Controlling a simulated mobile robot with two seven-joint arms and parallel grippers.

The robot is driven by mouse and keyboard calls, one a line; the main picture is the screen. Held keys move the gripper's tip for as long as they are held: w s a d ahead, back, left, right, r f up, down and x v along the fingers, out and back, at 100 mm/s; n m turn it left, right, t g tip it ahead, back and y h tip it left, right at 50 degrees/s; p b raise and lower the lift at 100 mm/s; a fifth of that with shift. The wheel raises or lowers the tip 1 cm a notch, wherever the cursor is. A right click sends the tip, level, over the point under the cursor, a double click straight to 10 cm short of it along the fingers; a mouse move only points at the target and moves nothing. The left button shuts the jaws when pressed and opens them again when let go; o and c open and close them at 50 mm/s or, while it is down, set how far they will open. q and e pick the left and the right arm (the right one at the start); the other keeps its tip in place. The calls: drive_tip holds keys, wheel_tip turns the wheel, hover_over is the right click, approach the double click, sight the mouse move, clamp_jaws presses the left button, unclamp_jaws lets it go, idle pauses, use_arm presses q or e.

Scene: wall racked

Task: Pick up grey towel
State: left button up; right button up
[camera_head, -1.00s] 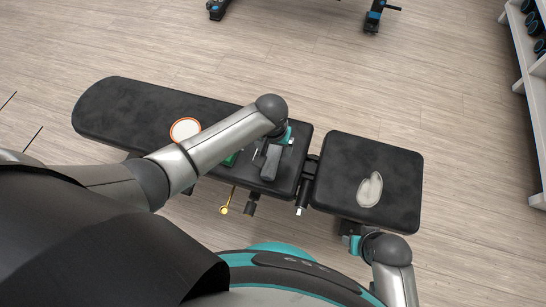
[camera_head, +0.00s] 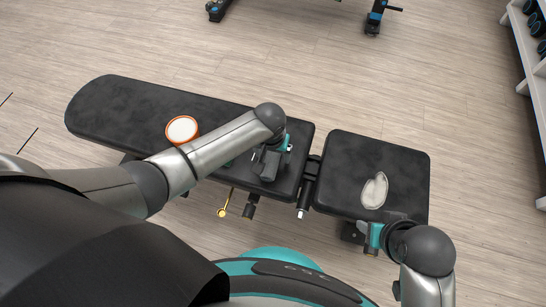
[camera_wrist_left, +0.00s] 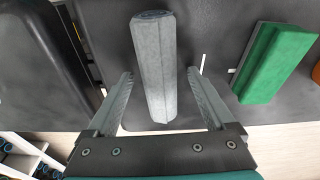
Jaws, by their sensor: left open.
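The grey towel (camera_wrist_left: 155,60) is a rolled cylinder lying on the black bench pad. In the left wrist view it lies lengthwise between the two fingers of my left gripper (camera_wrist_left: 161,78), which is open, with a gap showing on each side. In the head view my left gripper (camera_head: 269,164) is over the right end of the long bench pad, and I cannot clearly tell the towel from the gripper there. My right gripper (camera_head: 372,236) is by the front edge of the short pad, its fingers not clear.
A green block (camera_wrist_left: 275,62) lies right of the towel in the wrist view. The bench's long pad (camera_head: 110,105) carries a white disc with an orange rim (camera_head: 182,130). A pale rounded object (camera_head: 374,190) lies on the short pad (camera_head: 345,155). A shelf (camera_head: 530,75) stands at right.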

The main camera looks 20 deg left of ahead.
use_arm(q)
drive_tip(key=shift+f, duration=0.15)
drive_tip(key=shift+c, duration=0.4)
clamp_jaws()
idle(0.4)
